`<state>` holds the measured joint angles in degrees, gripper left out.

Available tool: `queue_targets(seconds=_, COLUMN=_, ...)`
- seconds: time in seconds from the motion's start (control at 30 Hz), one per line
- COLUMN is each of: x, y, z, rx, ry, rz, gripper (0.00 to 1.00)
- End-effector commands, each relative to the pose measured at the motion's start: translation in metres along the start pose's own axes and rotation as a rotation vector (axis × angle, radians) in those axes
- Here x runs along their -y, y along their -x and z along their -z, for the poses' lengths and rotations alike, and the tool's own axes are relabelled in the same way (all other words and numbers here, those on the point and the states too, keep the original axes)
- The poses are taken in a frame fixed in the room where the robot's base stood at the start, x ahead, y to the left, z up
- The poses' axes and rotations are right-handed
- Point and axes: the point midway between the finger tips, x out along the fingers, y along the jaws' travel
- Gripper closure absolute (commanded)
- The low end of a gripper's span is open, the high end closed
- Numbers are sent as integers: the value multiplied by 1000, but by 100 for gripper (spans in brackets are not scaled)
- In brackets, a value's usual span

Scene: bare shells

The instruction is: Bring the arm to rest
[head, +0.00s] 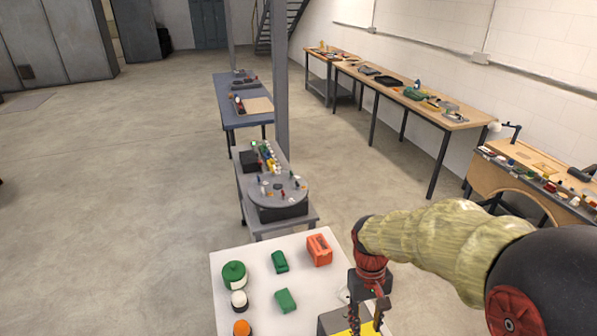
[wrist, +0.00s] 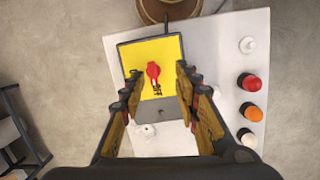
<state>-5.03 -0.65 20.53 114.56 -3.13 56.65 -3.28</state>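My gripper (head: 367,318) hangs at the right side of a white table (head: 235,256), with my arm reaching in from the right. In the wrist view my gripper (wrist: 160,95) is open, its two fingers wide apart with nothing between them at their tips. Below it in that view is a grey box with a yellow top (wrist: 128,57) and a red switch knob (wrist: 153,70). The fingers appear to be above the box and apart from it. In the head view only part of the box (head: 330,322) shows behind the gripper.
The table holds a green round item (head: 234,274), green blocks (head: 285,300), an orange-red block (head: 320,250), a white-topped button (head: 239,300) and an orange one (head: 241,328). Beyond stands a grey cart (head: 313,219) with a round tray, beside a post (head: 281,100). Open floor lies left.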

Motion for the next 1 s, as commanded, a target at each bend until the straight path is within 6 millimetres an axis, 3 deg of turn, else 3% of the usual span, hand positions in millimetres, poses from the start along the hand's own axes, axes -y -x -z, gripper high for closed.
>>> queue_targets(seconds=0.3, x=2, y=26, z=-63, rx=-274, ry=-106, rz=17, gripper=68)
queue_targets(seconds=0.6, x=3, y=31, z=-115, rx=-528, ry=-163, rz=16, gripper=68)
queue_targets(seconds=0.73, x=1, y=36, z=-128, rx=-621, ry=-176, rz=8, gripper=68)
queue_targets(seconds=1.0, x=-2, y=42, z=-132, rx=-685, ry=-189, rz=1, gripper=68)
